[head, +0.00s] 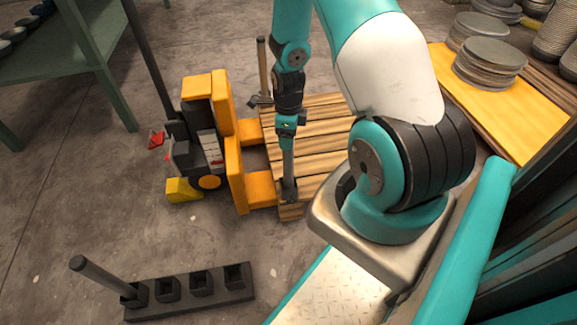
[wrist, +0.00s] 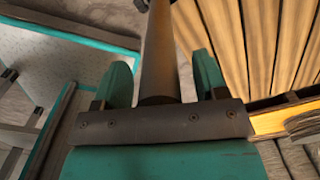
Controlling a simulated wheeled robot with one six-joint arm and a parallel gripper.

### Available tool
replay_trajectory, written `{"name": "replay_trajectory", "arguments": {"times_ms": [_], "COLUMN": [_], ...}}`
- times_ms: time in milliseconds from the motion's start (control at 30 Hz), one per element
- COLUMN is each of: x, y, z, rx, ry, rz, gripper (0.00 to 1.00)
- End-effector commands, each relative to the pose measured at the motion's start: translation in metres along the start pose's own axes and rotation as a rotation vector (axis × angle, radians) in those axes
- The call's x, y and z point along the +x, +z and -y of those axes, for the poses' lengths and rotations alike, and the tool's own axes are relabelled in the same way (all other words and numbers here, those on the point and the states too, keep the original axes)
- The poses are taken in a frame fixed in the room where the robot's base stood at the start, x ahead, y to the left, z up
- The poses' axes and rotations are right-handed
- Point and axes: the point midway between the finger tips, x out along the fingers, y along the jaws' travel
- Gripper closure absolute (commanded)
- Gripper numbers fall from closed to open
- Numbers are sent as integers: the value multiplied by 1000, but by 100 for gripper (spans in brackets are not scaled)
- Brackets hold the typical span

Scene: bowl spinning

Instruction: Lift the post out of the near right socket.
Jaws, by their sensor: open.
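A grey post (head: 288,160) stands upright in a dark socket (head: 289,190) at the pallet's near left corner in the head view. My gripper (head: 288,127) is at the upper part of this post, pointing down. In the wrist view the post (wrist: 160,45) runs between the two teal fingers of my gripper (wrist: 162,75), which are apart with gaps on both sides. The wooden pallet (head: 320,125) lies beside the forklift. Another post (head: 262,65) stands at its far left corner. The pallet's right side is hidden behind my arm.
A dark rack (head: 220,290) with several square sockets lies front left, a post (head: 105,280) in its leftmost one. An orange forklift (head: 205,135) stands left of the pallet. Stacked plates (head: 488,62) sit on a yellow board at right. Floor between rack and forklift is clear.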

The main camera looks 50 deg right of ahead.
Motion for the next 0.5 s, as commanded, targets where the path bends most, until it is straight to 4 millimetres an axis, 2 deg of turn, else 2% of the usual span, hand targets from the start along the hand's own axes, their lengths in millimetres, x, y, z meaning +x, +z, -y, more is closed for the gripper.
{"name": "replay_trajectory", "arguments": {"times_ms": [133, 167, 433, 500], "x": [-1, -1, -1, -1], "y": [0, 0, 0, 0], "z": [0, 0, 0, 0], "rx": [0, 0, -1, -1], "ry": [0, 0, 0, 0], "rz": [0, 0, 0, 0], "gripper": [34, 39, 100, 100]}}
